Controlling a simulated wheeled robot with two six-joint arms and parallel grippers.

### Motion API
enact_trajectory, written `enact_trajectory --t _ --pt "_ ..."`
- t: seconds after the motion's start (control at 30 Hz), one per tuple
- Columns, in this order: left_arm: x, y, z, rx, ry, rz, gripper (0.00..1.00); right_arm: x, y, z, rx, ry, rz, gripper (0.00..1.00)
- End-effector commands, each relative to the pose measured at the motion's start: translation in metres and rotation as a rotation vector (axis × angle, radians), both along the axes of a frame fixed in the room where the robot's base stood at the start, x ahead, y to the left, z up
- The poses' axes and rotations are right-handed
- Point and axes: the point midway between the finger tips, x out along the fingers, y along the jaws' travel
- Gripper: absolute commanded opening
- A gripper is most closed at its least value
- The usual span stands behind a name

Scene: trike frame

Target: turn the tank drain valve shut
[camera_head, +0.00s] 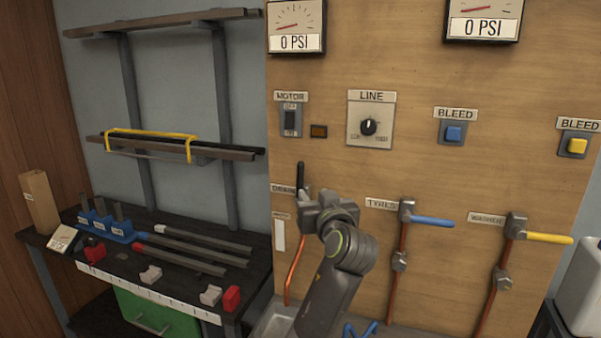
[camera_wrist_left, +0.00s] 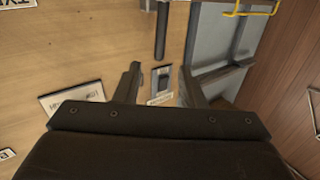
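The panel has a DRAIN label, partly hidden by my left gripper. Beside it the black drain handle (camera_head: 300,176) stands upright. It also shows in the left wrist view (camera_wrist_left: 161,32) as a dark bar near the top. My left gripper (camera_head: 308,203) is in front of the panel at the handle's lower end, hiding the valve body. In the left wrist view my gripper's two fingers (camera_wrist_left: 160,75) are apart with no object held. The handle appears beyond their tips, and I cannot tell whether they touch it. My right gripper is not in view.
The MOTOR switch (camera_head: 290,120) and LINE knob (camera_head: 369,127) are above. The blue TYRES handle (camera_head: 432,221) and yellow WASHER handle (camera_head: 549,239) point right. A dark bench (camera_head: 170,225) with tools stands left. Both gauges read 0 PSI.

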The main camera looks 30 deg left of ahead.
Motion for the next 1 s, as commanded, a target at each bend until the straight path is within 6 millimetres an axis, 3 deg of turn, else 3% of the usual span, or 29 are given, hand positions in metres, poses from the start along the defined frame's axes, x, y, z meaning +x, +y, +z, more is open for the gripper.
enact_trajectory --t 0.2,0.53,1.0 --pt "0.031 0.037 0.004 0.003 0.005 0.005 0.36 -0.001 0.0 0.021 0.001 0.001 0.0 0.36" --pt "0.072 0.08 0.003 -0.001 0.003 0.002 0.36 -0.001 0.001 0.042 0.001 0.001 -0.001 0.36" --pt "0.089 0.098 -0.001 -0.002 0.001 -0.001 0.36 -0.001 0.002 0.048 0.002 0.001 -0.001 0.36"
